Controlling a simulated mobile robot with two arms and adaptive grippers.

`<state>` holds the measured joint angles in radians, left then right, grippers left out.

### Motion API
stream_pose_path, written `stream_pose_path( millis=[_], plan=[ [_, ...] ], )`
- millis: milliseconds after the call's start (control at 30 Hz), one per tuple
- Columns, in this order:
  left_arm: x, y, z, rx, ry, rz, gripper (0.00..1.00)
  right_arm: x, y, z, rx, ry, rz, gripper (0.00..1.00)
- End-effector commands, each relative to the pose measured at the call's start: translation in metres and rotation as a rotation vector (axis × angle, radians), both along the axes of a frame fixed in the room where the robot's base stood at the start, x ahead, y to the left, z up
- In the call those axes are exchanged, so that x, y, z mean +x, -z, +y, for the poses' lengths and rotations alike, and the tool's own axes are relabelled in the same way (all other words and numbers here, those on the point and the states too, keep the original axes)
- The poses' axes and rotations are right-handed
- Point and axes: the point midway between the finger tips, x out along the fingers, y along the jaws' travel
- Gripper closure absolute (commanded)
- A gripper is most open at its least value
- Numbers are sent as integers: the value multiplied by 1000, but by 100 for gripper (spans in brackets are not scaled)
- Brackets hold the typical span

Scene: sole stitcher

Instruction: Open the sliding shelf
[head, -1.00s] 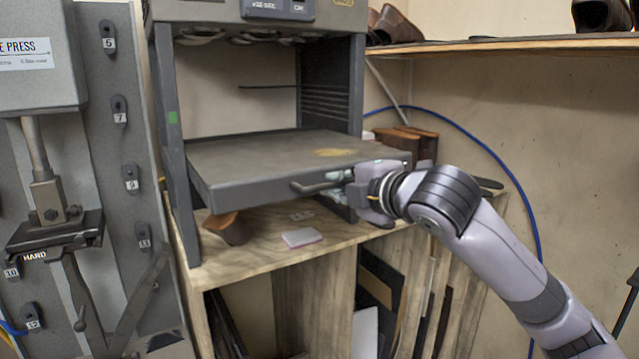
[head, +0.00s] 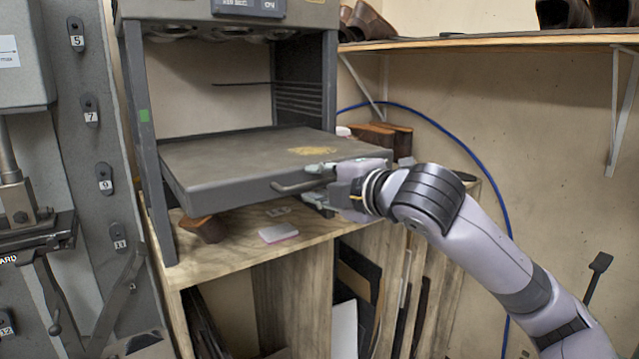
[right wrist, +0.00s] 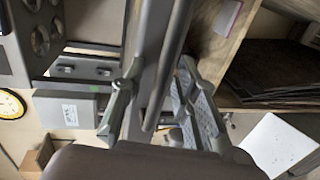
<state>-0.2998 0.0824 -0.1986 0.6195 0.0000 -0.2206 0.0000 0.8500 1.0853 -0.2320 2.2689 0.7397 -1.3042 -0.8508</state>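The sliding shelf (head: 235,160) is a flat dark grey tray in a grey metal frame. Its front stands out past the front posts. A bar handle (head: 297,186) runs along its front face and also shows in the right wrist view (right wrist: 168,65). My right gripper (head: 325,182) is at the right part of the handle. In the right wrist view, my right gripper's fingers (right wrist: 157,103) are apart, one on each side of the bar, with visible gaps. Contact with the bar cannot be made out. My left gripper is not in view.
A wooden bench (head: 240,255) lies under the shelf, with a pink-white block (head: 278,233) and a brown shoe form (head: 203,228) on it. Brown wooden blocks (head: 380,136) stand behind at the right. A grey press (head: 25,60) is at the left.

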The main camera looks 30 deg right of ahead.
Motion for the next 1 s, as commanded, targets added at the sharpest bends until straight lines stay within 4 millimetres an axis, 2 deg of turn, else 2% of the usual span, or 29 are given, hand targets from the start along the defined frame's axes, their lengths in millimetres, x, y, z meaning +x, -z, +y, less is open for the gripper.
stream_pose_path(
  millis=[333,700,1000],
  plan=[
    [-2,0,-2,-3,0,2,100,-5,-1,-1,-1,1,-1,70],
    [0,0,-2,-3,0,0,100,-57,-11,-3,-3,4,1,70],
    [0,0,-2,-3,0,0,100,-73,-15,-3,0,1,1,70]
  ],
)
